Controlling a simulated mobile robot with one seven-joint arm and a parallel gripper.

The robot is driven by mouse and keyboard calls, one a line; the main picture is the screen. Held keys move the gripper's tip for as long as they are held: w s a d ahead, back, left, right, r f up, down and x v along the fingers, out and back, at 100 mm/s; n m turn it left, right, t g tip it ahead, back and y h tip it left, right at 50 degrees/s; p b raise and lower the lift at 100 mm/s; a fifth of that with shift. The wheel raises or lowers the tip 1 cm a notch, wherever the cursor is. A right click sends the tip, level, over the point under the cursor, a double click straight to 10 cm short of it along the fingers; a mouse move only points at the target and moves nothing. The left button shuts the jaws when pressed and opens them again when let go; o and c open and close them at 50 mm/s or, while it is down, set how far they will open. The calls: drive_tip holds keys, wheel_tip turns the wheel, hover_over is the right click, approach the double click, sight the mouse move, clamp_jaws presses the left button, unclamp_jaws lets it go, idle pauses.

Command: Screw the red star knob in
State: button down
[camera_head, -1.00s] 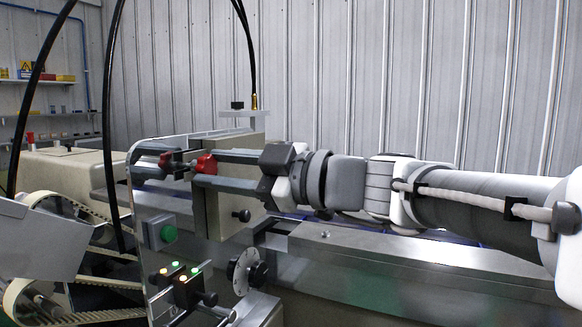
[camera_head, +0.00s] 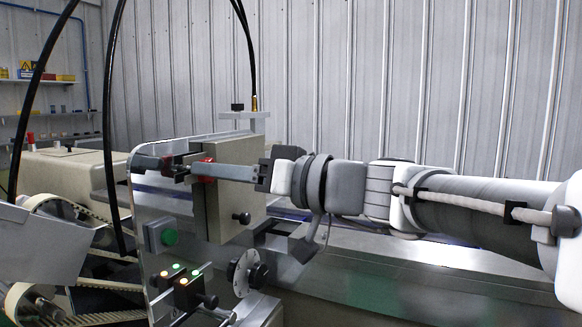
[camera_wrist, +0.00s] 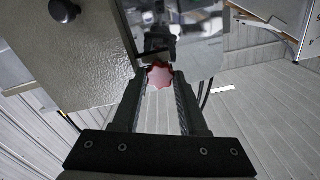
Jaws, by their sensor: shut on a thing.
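The red star knob (camera_head: 208,160) is at the polished upright metal plate, beside the beige box. In the wrist view the knob (camera_wrist: 159,76) sits between the tips of my two dark fingers. My gripper (camera_head: 204,170) reaches in level from the right and is shut on the knob; it also shows in the wrist view (camera_wrist: 160,80). In the head view the near finger covers the knob's middle, leaving red edges above and below. The plate mirrors the knob and fingers to the left. The knob's threaded part is hidden, so its depth cannot be told.
A green button (camera_head: 169,237), small lit buttons (camera_head: 181,274) and a dial (camera_head: 247,272) lie lower. Belts and rollers are at left.

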drive_tip(key=m+p, duration=0.3)
drive_tip(key=m, duration=0.8)
drive_tip(key=shift+p, duration=0.4)
drive_tip(key=c, duration=0.6)
unclamp_jaws()
